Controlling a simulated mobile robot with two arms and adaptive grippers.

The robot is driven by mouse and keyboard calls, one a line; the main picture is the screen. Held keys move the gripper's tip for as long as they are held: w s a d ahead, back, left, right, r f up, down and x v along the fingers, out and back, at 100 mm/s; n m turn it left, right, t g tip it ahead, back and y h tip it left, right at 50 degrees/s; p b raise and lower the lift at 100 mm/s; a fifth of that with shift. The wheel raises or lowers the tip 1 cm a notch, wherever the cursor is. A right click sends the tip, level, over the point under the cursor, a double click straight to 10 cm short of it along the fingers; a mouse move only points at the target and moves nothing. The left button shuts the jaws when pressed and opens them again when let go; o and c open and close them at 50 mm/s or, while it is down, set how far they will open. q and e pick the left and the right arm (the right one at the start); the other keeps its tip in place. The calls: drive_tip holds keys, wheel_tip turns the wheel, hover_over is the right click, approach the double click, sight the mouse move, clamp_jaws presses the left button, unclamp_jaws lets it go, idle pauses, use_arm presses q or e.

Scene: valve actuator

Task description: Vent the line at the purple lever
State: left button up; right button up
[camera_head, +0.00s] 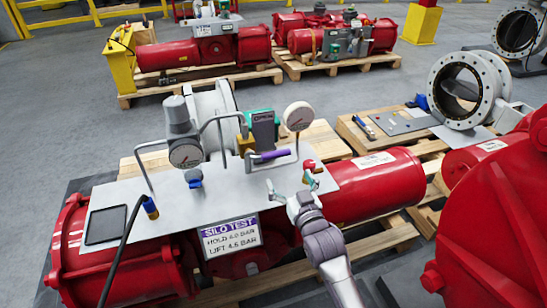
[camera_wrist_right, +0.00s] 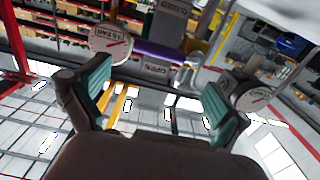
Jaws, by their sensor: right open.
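The purple lever (camera_head: 269,156) lies roughly level on the valve assembly, beside a green block (camera_head: 263,125) and above the grey mounting plate (camera_head: 235,185). It also shows in the right wrist view as a purple bar (camera_wrist_right: 158,53), beyond the fingers. My right gripper (camera_head: 291,184) is open and empty, just in front of and below the lever, with a visible gap. In the wrist view its two green-padded fingers (camera_wrist_right: 158,99) are spread wide, with nothing between them. My left gripper is not in view.
A white gauge (camera_head: 298,117) stands right of the lever, and a regulator with a gauge (camera_head: 185,153) stands left. Bent metal guard rails (camera_head: 222,120) surround the fittings. The "SILO TEST" sign (camera_head: 230,238) hangs in front.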

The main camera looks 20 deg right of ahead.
sight(276, 155)
drive_tip(key=w, duration=1)
drive_tip(key=shift+w+a, duration=0.15)
drive_tip(key=shift+a, duration=0.1)
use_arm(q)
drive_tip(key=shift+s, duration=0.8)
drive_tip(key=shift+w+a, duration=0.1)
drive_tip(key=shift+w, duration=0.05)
use_arm(e)
drive_tip(key=c, duration=1.4)
